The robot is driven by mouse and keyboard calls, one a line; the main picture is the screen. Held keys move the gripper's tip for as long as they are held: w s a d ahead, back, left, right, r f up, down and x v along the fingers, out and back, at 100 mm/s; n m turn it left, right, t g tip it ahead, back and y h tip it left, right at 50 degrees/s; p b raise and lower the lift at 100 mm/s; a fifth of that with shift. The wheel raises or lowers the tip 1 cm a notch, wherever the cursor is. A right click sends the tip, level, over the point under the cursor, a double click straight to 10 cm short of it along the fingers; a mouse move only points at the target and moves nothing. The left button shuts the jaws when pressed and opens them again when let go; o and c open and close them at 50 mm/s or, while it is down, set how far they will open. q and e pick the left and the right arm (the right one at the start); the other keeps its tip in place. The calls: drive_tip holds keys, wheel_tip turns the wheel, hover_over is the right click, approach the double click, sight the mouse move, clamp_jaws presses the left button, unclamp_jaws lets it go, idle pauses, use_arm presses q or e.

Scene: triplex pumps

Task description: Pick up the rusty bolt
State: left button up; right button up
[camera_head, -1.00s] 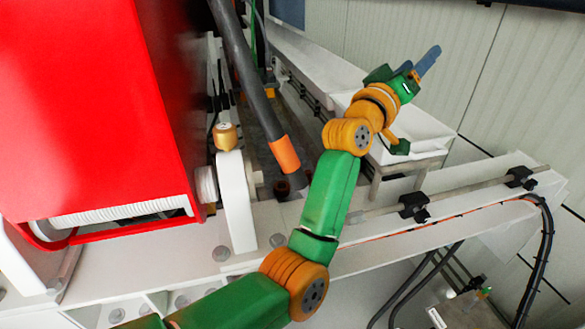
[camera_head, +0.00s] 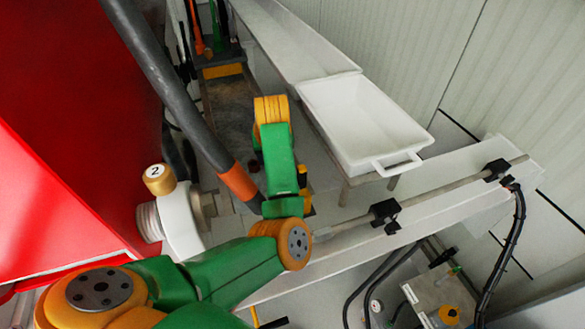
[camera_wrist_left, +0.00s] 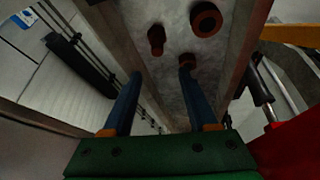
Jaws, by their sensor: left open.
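In the left wrist view, a small rusty-brown piece that looks like the rusty bolt (camera_wrist_left: 156,40) lies on the grey, worn floor of a channel (camera_wrist_left: 172,85). A rusty ring with a dark hole (camera_wrist_left: 206,19) lies to its right. Another rusty round piece (camera_wrist_left: 187,61) is partly covered by the right finger's tip. My left gripper (camera_wrist_left: 160,72) is open, its two blue fingers apart with nothing held between them. In the picture the bolt is just beyond the fingertips, between their lines. My right gripper is not in view.
A white tray (camera_head: 362,122) stands right of my arm. A dark grey pipe with an orange end (camera_head: 190,95) slants close on its left. A red housing (camera_head: 60,120) fills the left. A white beam with a rod (camera_head: 430,205) crosses on the right.

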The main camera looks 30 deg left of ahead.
use_arm(q)
drive_tip(key=shift+g, duration=0.3)
drive_tip(key=x, duration=0.2)
drive_tip(key=p+x, duration=0.1)
drive_tip(key=x, duration=0.2)
drive_tip(key=d+p+x, duration=0.1)
drive_tip(key=x, duration=0.1)
drive_tip(key=shift+s+f, duration=0.3)
drive_tip(key=shift+f, duration=0.1)
drive_tip(key=shift+d+r, duration=0.1)
clamp_jaws()
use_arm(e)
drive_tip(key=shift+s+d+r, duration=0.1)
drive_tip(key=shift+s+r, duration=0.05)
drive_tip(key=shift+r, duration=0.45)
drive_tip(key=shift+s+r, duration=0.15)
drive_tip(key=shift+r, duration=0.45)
